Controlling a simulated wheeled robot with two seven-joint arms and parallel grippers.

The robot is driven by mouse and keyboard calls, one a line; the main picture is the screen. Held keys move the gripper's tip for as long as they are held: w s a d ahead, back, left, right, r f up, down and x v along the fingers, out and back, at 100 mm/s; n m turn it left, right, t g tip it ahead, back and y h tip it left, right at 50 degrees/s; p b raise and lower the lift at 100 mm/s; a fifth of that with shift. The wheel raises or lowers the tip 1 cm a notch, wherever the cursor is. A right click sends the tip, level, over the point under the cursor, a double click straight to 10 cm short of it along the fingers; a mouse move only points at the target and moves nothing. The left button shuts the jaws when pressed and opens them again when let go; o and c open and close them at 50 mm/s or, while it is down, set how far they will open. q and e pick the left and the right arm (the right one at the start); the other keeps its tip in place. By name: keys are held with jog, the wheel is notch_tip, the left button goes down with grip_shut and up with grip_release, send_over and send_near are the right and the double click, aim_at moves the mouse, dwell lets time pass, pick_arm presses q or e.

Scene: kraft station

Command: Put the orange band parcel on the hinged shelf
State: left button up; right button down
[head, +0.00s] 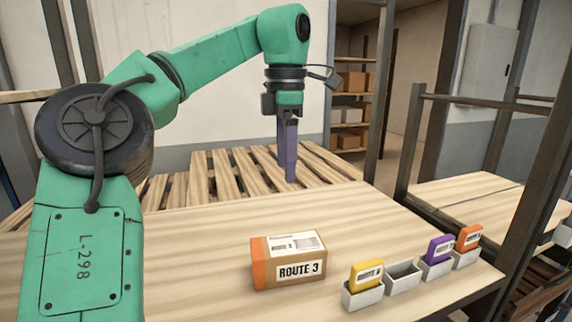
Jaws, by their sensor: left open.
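The orange band parcel (298,262) is a brown box with an orange end on its left, a white label on top and "ROUTE 3" on its front. It sits flat on the wooden table. My left gripper (290,180) points down above the table's back edge, behind the parcel and apart from it. Its purple-grey fingers show nearly edge-on, open, with nothing seen between them. A wooden surface with a dark seam across it (458,190) lies at the right behind a dark frame. I cannot tell for sure whether it is the hinged shelf. My right gripper is out of view.
Small grey bins stand in a row at the table's right: one with a yellow item (367,275), an empty one (402,278), then ones with purple (438,249) and orange (468,238) items. Dark posts (530,200) rise at the right. Slatted wood (225,175) lies behind the table.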

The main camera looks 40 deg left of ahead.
pick_arm(q)
notch_tip(320, 180, up, 11)
jog(key=p, duration=0.8)
jog(key=shift+f, duration=0.2)
jog(key=o, duration=0.3)
jog(key=shift+d+r+p, duration=0.1)
jog(key=shift+p, duration=0.2)
jog(key=b, duration=1.3)
send_near(288, 258)
jog(key=w+a, duration=0.2)
jog(key=a, duration=0.1)
jog(key=f+p, duration=0.1)
jog(key=f, duration=0.3)
jog(key=f+p, duration=0.1)
jog(key=f, duration=0.4)
jog(key=f+p, duration=0.1)
jog(key=f, duration=0.3)
jog(key=shift+w+d+f, duration=0.15)
jog(key=shift+w+d, duration=0.1)
jog(key=shift+w, duration=0.05)
jog(key=shift+f, duration=0.2)
jog(key=shift+a, duration=0.1)
grip_shut()
